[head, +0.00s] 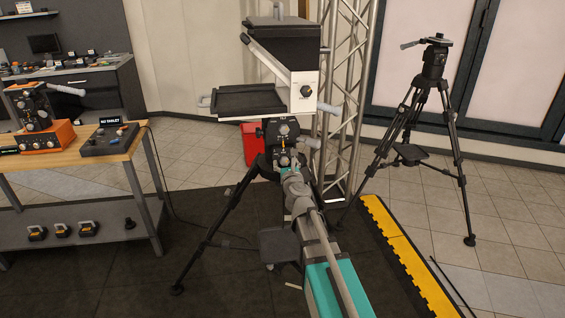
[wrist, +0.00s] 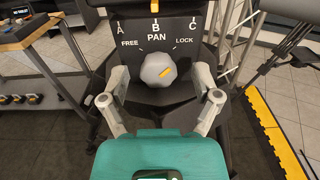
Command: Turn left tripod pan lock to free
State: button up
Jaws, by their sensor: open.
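The pan lock knob (wrist: 155,68) is a grey, many-sided knob on the dark panel (wrist: 180,28) of the left tripod's head. Its orange mark sits on the right part of its face and slants up toward the LOCK label; FREE is printed on the left. My gripper (wrist: 160,80) is open, its fingers on either side of the knob, with gaps visible. Contact depth cannot be told. In the head view, my gripper (head: 288,166) reaches the left tripod (head: 212,228) below its head (head: 283,131); my arm hides part of it.
A prompter (head: 285,75) tops the left tripod, with a truss (head: 347,90) close on its right. A second tripod (head: 448,110) stands farther right. A wooden workbench (head: 80,152) with equipment is at left. Yellow edging (head: 395,245) borders the dark mat.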

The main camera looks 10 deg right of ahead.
jog(key=shift+a, duration=0.1)
jog(key=c, duration=1)
jog(key=shift+a, duration=0.15)
grip_shut()
